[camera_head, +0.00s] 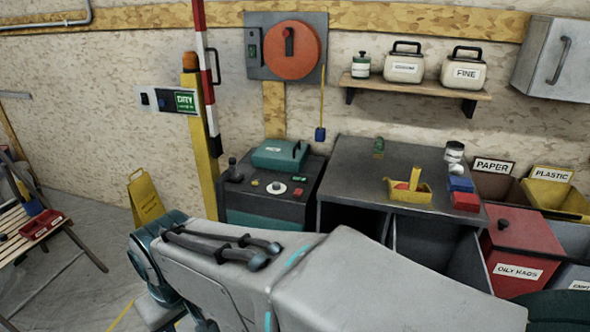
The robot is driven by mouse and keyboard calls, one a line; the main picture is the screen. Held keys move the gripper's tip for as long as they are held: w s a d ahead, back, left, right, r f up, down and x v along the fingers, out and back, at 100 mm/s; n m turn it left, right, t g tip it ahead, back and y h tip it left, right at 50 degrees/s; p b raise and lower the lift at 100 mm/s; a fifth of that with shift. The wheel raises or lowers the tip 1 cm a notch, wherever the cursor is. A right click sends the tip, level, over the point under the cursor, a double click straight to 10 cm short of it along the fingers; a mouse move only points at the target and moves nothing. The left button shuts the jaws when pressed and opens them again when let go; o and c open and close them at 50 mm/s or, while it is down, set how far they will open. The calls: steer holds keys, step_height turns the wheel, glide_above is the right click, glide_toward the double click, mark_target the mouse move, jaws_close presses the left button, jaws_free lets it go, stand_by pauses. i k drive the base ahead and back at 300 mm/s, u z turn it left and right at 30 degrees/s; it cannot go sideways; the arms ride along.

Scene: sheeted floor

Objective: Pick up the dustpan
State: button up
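A small yellow pan with an upright yellow handle, which looks like the dustpan (421,194), sits on the dark grey worktop (350,162) right of centre. Something red shows inside it or just behind its rim. My large grey arm fills the lower middle of the view, in front of the worktop and hiding part of its lower front. My gripper does not show, so its opening and its place relative to the dustpan cannot be seen.
Blue and red blocks (465,201) and a white jar (454,152) stand right of the dustpan. A teal case (279,154) sits on a machine to the left. Bins (522,250) stand at right; a shelf (420,88) hangs above.

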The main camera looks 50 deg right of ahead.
mark_target(412, 192)
steer(key=u, duration=0.9)
steer(key=k, duration=1.15)
steer(key=z, duration=1.85)
steer(key=i, duration=0.45)
